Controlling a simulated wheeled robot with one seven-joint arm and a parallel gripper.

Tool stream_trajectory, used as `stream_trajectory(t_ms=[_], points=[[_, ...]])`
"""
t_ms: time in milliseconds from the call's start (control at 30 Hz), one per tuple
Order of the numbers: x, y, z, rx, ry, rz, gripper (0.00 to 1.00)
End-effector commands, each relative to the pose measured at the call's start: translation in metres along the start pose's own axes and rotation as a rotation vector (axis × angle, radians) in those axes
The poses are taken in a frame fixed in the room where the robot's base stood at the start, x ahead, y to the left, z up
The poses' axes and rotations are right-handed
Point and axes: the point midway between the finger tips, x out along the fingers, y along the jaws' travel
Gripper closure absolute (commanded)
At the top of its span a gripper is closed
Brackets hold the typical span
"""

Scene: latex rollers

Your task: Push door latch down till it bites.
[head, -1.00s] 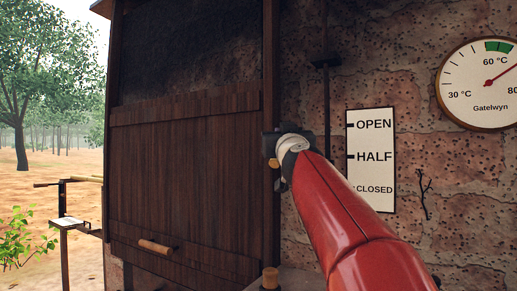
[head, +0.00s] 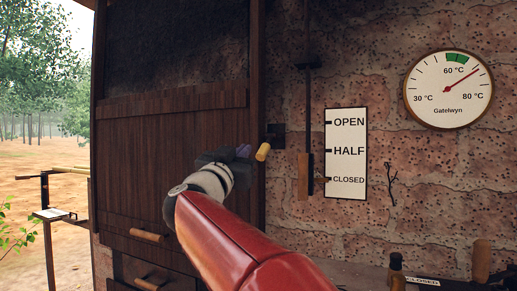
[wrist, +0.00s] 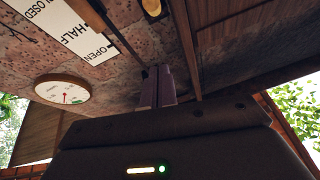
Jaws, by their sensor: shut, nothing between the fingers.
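The door (head: 175,165) is dark planked wood and stands against its post (head: 257,90). The latch (head: 277,130) is a dark plate just right of that post, with a wooden knob (head: 263,152) sticking out. In the wrist view, a rounded wooden knob (wrist: 153,8) at the top edge looks like the same one. My gripper (head: 243,152) is in front of the door's right edge, close left of the knob. Its fingers (wrist: 156,86) are together and empty. I cannot tell whether they touch the knob. The latch's catch is not clearly visible.
A damper rod with a wooden handle (head: 303,176) hangs beside the OPEN/HALF/CLOSED sign (head: 346,152), its pointer at CLOSED. A round thermometer (head: 448,90) is at upper right. Wooden handles (head: 147,235) are low on the left. A ledge with upright wooden pegs (head: 481,260) is at lower right.

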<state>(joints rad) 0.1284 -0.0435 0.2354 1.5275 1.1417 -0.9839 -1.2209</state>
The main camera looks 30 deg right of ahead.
Motion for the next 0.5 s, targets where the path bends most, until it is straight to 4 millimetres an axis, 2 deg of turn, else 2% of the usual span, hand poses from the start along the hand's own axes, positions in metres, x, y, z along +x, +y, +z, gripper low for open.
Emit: stream_trajectory(t_ms=[167, 267, 500], points=[[0.005, 0.0, 0.0, 0.0, 0.0, 0.001, 1.0], [0.017, 0.0, 0.0, -0.001, -0.001, 0.001, 1.0], [0.067, 0.0, -0.001, -0.002, -0.001, 0.003, 1.0]])
